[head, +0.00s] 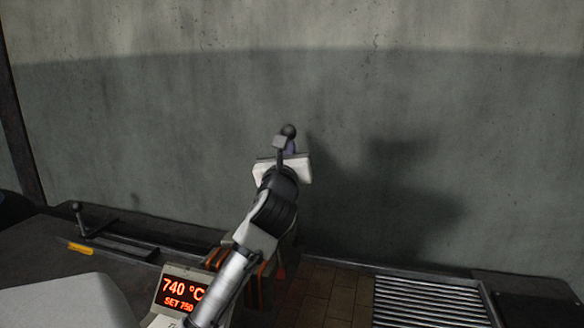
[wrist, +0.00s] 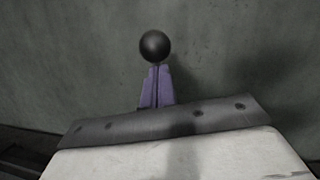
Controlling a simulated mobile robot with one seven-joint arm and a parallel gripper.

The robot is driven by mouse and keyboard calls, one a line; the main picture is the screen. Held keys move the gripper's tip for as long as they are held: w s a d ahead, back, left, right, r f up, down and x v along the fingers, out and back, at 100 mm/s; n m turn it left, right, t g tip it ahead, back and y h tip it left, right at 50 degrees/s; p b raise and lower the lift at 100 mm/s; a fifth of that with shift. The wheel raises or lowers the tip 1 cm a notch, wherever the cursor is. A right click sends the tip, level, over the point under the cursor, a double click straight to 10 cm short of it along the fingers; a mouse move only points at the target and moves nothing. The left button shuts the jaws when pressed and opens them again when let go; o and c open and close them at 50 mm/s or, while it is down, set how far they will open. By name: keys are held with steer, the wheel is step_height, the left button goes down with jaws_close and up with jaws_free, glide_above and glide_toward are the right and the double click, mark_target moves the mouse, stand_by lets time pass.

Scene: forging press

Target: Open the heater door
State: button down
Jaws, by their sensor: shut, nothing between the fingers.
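The heater (head: 213,257), a dark box with orange-red bands, stands low in the head view, mostly hidden behind my arm. I cannot make out its door or whether that is open. My gripper (head: 291,147) is raised above and beyond the heater, against the grey wall. Its purple fingers (wrist: 156,88) are shut and point away from the wrist camera. A black ball (wrist: 155,46) sits right at the fingertips, and it also shows in the head view (head: 288,131). I cannot tell what the ball belongs to or whether it touches the fingers.
A display (head: 181,293) reads 740 °C, SET 750, beside my arm. A lever with a ball knob (head: 77,207) stands on the dark surface at left. A metal roller grate (head: 425,302) lies at lower right. The wall (head: 430,110) fills the background. Brown floor tiles show between.

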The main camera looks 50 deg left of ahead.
steer(key=shift+x, duration=2.1)
steer(key=shift+w+d, duration=0.15)
